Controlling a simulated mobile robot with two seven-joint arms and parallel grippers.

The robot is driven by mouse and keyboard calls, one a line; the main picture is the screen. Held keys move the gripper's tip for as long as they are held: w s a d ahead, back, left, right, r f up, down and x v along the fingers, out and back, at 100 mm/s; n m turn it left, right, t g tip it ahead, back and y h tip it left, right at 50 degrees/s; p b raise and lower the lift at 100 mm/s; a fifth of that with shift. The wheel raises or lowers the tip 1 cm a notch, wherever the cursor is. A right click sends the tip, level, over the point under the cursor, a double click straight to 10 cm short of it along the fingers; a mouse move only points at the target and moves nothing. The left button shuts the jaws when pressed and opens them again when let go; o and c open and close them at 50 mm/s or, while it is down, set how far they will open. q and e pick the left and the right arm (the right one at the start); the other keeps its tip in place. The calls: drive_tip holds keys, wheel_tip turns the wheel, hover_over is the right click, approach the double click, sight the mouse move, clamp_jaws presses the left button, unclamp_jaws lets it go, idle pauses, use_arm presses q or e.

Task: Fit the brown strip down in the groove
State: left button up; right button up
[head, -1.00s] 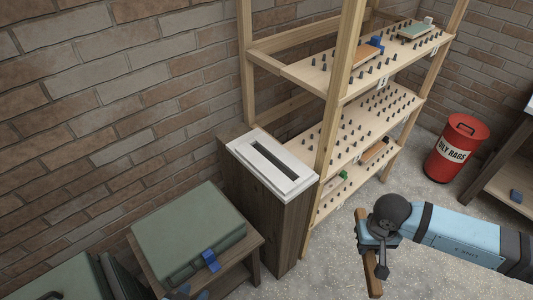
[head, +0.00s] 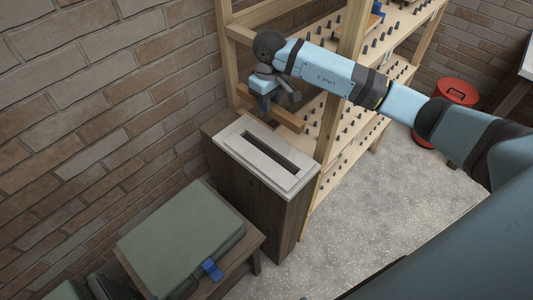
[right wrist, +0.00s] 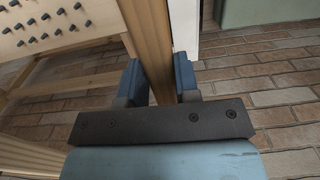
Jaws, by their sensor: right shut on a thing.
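The brown strip (head: 289,121) is held in my right gripper (head: 266,104), which is shut on it near its middle. In the head view the strip shows just behind the white block (head: 235,145), apart from the groove. The groove (head: 276,155) is a dark, empty slot in the top of the white block, which sits on a dark wooden stand (head: 287,215). In the right wrist view the strip (right wrist: 150,40) runs between the two blue fingers (right wrist: 158,82). My left gripper is not in view.
A wooden shelf rack (head: 352,130) with dark pegs stands behind and right of the stand. A green case (head: 180,235) with a blue piece (head: 211,269) at its front lies on a low table. A brick wall is at left. The floor at right is open.

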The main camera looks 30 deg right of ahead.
drive_tip(key=b, duration=0.6)
hover_over(269, 155)
drive_tip(key=f, duration=1.4)
drive_tip(key=shift+w+f, duration=0.2)
drive_tip(key=shift+f, duration=0.2)
wheel_tip(269, 155, down, 5)
drive_tip(key=shift+r+b, duration=0.2)
drive_tip(key=shift+b, duration=0.7)
drive_tip(key=shift+f, duration=0.15)
drive_tip(key=shift+d, duration=0.1)
drive_tip(key=shift+f+b, duration=0.2)
drive_tip(key=shift+b, duration=0.15)
drive_tip(key=o, duration=1)
drive_tip(key=shift+c, duration=0.2)
drive_tip(key=shift+s+r+p, duration=0.1)
drive_tip(key=shift+r+p, duration=0.1)
drive_tip(key=shift+p, duration=0.15)
drive_tip(key=shift+r, duration=0.3)
wheel_tip(269, 155, up, 12)
drive_tip(key=b, duration=0.1)
drive_tip(key=shift+f, duration=0.15)
